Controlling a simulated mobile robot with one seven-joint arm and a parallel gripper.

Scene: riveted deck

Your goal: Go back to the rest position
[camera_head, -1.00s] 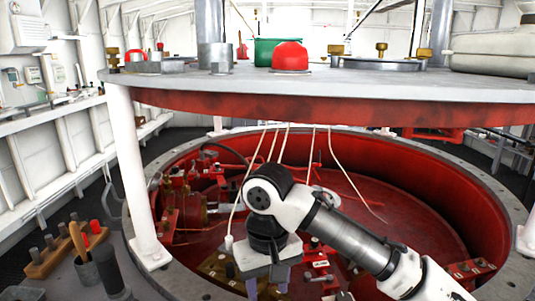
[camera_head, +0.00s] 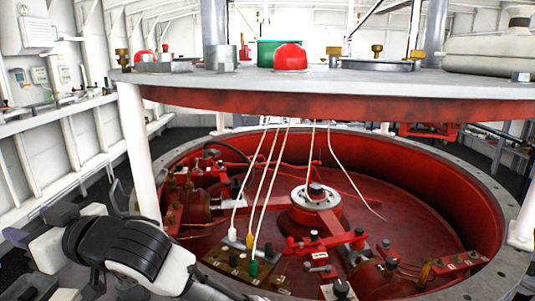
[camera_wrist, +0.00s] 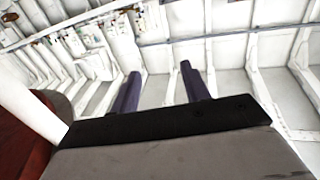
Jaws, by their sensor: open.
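My gripper shows in the wrist view (camera_wrist: 160,90) with its two dark fingers well apart and nothing between them. Behind the fingers are white ribbed wall panels. In the head view my white and black wrist is at the lower left, beside the round red well (camera_head: 420,215). A dark finger shows at the left edge there; the other fingertip is not clear. The gripper is apart from the cables and fittings in the well.
A grey round plate (camera_head: 400,82) on white posts (camera_head: 138,150) stands over the well. White, yellow and green cable plugs (camera_head: 253,268) stand on a block in the well. A red dome (camera_head: 290,57) and a green container (camera_head: 268,50) are on the plate.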

